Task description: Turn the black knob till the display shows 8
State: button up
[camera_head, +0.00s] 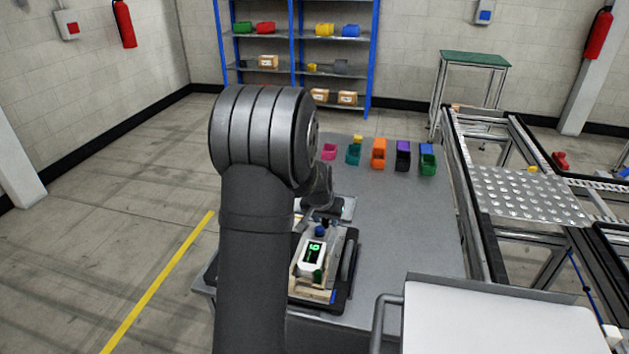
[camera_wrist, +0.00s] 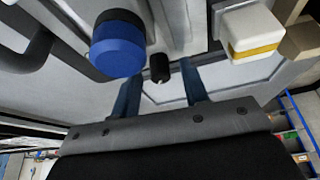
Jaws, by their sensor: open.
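The black knob (camera_wrist: 159,68) is small and sticks out from a light grey panel in the wrist view. My gripper (camera_wrist: 160,76) is open, with one blue-grey finger on each side of the knob; I cannot tell whether either finger touches it. In the head view, a white display unit (camera_head: 311,266) stands in a pale fixture on the bench, with lit green characters on a dark screen. They look like 10, but are too small to read surely. My arm hides most of my gripper there.
A larger blue knob (camera_wrist: 117,50) sits left of the black one, and a white block with a yellow band (camera_wrist: 249,30) to the right. Several coloured bins (camera_head: 378,153) stand along the bench's far side. The bench (camera_head: 405,235) is clear right of the fixture.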

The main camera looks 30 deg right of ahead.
jog(key=shift+r, duration=0.2)
jog(key=s+a+r+m+g+y, duration=0.1)
jog(key=s+a+r+m, duration=0.2)
jog(key=r+m, duration=0.2)
jog(key=s+a+r+m+g+y, duration=0.1)
jog(key=s+a+r+m, duration=0.2)
jog(key=r+m, duration=0.3)
jog(key=s+a+r+m+g+y, duration=0.1)
jog(key=s+a+r+m, duration=0.2)
jog(key=r+m, duration=0.3)
jog(key=shift+r+y, duration=0.3)
jog(key=shift+r, duration=1.85)
jog(key=w+d+f+n, duration=0.2)
jog(key=w+d+f, duration=0.2)
jog(key=w+d, duration=0.55)
notch_tip(320, 180, down, 17)
jog(key=shift+s+r, duration=0.1)
jog(key=shift+s, duration=0.05)
